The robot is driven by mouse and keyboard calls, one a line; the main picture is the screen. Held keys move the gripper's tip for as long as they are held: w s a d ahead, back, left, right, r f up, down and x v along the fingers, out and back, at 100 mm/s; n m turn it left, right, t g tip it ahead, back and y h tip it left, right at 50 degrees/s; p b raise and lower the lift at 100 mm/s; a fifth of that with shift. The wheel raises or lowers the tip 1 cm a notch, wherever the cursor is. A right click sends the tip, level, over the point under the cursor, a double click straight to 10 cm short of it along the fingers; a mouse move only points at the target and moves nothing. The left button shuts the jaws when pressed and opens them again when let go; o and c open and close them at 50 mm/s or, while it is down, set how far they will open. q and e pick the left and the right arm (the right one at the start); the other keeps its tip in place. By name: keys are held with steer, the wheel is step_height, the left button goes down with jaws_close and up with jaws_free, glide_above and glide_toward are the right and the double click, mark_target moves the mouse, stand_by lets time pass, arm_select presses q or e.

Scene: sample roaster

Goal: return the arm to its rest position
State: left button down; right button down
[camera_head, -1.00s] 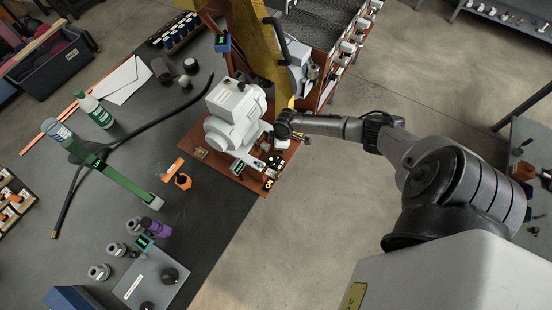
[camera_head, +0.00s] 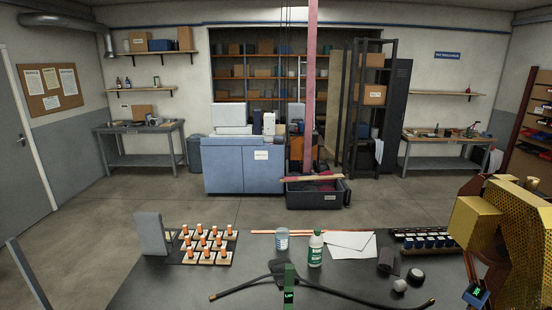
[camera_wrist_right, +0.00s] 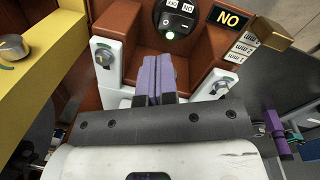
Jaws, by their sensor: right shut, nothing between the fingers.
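My right gripper (camera_wrist_right: 154,80) shows in the right wrist view. Its two purple fingers are together, with nothing between them. They are in front of a reddish-brown panel with white knob plates, and I cannot tell whether they touch it. The right arm is out of the head view. My left arm and gripper are in neither view.
The dark bench holds a black hose (camera_head: 345,296), a green-labelled bottle (camera_head: 315,249) and a perforated yellow machine (camera_head: 515,235).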

steer(key=w+a+r+t+h, duration=0.1)
steer(key=w+a+r+t, duration=0.3)
steer(key=a+r, duration=0.45)
steer(key=s+a+r+t, duration=0.2)
steer(key=s+a+r, duration=0.1)
steer(key=a+r, duration=0.65)
steer(key=s+a+r+m+y, duration=0.1)
steer(key=s+a+r, duration=0.2)
steer(key=s+a, duration=0.35)
steer(key=s+a+f+m+g+y, duration=0.15)
steer(key=s+f, duration=0.45)
steer(key=s, duration=0.7)
step_height(320, 180, up, 19)
steer(key=g+p, duration=0.1)
steer(key=p, duration=1.8)
steer(key=shift+a+p, duration=0.15)
steer(key=shift+p, duration=0.25)
steer(key=shift+r, duration=0.1)
